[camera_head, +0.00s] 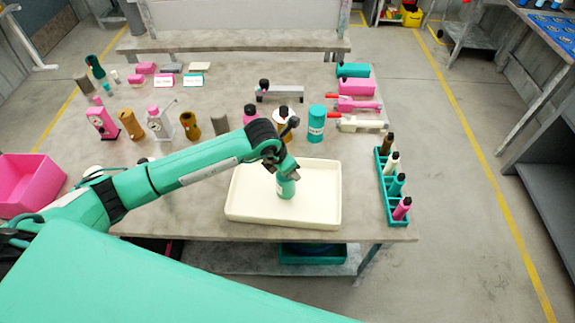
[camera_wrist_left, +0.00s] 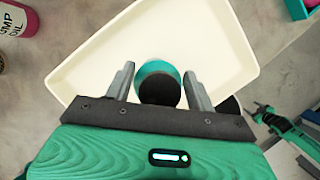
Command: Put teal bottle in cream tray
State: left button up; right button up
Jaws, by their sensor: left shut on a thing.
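The cream tray (camera_head: 318,208) lies near the front edge of the table. It also fills the middle of the left wrist view (camera_wrist_left: 218,37). The teal bottle (camera_head: 286,189) is over the inside of the tray, roughly upright, below my left gripper (camera_head: 282,168). In the left wrist view the bottle (camera_wrist_left: 158,70) shows its dark cap and teal body between the two fingers of the gripper (camera_wrist_left: 158,82), which is shut on it. I cannot tell whether the bottle's base touches the tray floor. My right gripper is not in view.
A teal rack (camera_head: 392,219) with several small bottles stands right of the tray. A teal canister (camera_head: 317,124) and several other bottles and tools stand behind it. A pink bin (camera_head: 27,186) is at the far left. The table between bin and tray is partly hidden by my arm.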

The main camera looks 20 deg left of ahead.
pick_arm(q)
jog(key=shift+f, duration=0.2)
jog(key=shift+f+b, duration=0.2)
jog(key=shift+b, duration=0.1)
jog(key=o, duration=1.5)
jog(key=shift+o, duration=0.2)
jog(key=shift+r, duration=0.1)
